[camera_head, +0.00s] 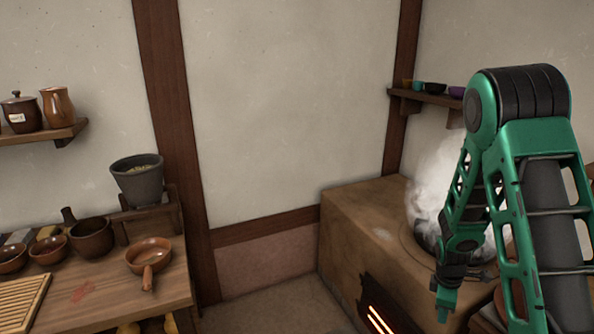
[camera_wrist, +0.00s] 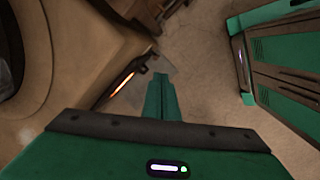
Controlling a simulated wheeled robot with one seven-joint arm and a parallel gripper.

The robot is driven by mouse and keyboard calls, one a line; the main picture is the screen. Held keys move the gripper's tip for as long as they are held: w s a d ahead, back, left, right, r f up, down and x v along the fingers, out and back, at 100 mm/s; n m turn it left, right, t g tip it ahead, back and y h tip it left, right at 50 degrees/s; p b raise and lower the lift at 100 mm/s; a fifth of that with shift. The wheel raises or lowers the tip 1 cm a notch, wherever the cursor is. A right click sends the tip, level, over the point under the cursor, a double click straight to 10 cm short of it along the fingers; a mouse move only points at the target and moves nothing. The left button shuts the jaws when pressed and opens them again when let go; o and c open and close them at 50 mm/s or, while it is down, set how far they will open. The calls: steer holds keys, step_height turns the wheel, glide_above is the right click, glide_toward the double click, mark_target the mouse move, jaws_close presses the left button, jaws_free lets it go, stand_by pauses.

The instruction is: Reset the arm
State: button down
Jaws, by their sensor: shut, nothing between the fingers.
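My green arm fills the right side of the head view, bent at a high elbow with the forearm hanging down. My gripper (camera_head: 445,305) points downward in front of the clay stove (camera_head: 350,225). Its fingers are together with nothing between them. In the wrist view my gripper (camera_wrist: 160,90) shows as two green fingers side by side, over the floor beside the stove's glowing slot (camera_wrist: 122,86). The fingers appear apart from the stove.
White steam (camera_head: 425,185) rises from the stove top behind my forearm. A shelf with small bowls (camera_head: 434,88) hangs on the back right wall. A wooden counter (camera_head: 120,300) at left holds several bowls, a pan (camera_head: 148,257) and a grey pot (camera_head: 138,182). Bare floor (camera_head: 275,305) lies between counter and stove.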

steer(key=s+d+r+m+y, duration=0.1)
steer(key=s+r+m, duration=0.45)
steer(key=r, duration=0.35)
steer(key=s+d+r+m, duration=0.1)
steer(key=s+r+m, duration=0.4)
steer(key=r, duration=0.4)
steer(key=s+a+r+m, duration=0.1)
steer(key=s+r+m, duration=0.1)
steer(key=s, duration=0.4)
steer(key=s+a+r+m, duration=0.1)
steer(key=s+r+m, duration=0.2)
steer(key=s, duration=0.3)
steer(key=s+a+r+m+y, duration=0.1)
steer(key=s+r+m, duration=0.2)
steer(key=s, duration=0.3)
steer(key=shift+s+r, duration=0.15)
steer(key=shift+r, duration=0.3)
steer(key=shift+w+f+g, duration=0.25)
steer(key=shift+w+g, duration=0.05)
steer(key=shift+w, duration=0.35)
